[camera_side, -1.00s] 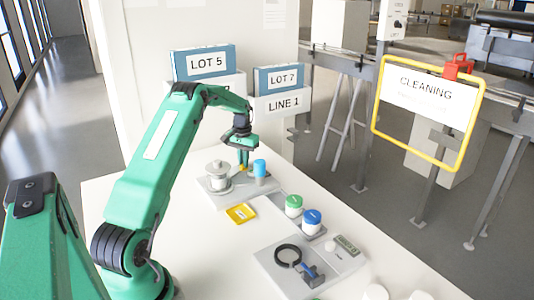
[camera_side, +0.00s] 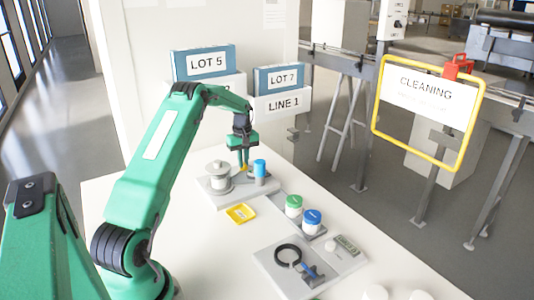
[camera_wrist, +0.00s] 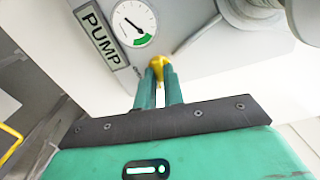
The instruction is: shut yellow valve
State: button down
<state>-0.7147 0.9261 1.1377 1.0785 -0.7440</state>
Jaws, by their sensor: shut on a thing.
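The yellow valve (camera_wrist: 157,63) shows in the wrist view between the tips of my green gripper fingers. My gripper (camera_wrist: 159,78) is shut on it. In the side view my gripper (camera_side: 243,165) points down over the grey plate at the far end of the table, beside a metal pot (camera_side: 218,178) and a blue-topped cylinder (camera_side: 260,169). Only a small yellow part of the valve (camera_side: 243,169) shows there. The fingers hide much of the valve, so its angle is hard to tell.
A plate marked PUMP (camera_wrist: 97,35) and a round gauge (camera_wrist: 134,23) lie close to the valve. A yellow tray (camera_side: 241,213), a green-lidded jar (camera_side: 294,206) and a blue-lidded jar (camera_side: 312,221) stand nearer the camera. A black ring (camera_side: 288,255) lies on another grey plate.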

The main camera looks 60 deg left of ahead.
jog(key=shift+n, duration=0.6)
jog(key=shift+r, duration=0.1)
jog(key=c, duration=1.5)
grip_release()
jog(key=shift+r, duration=3.85)
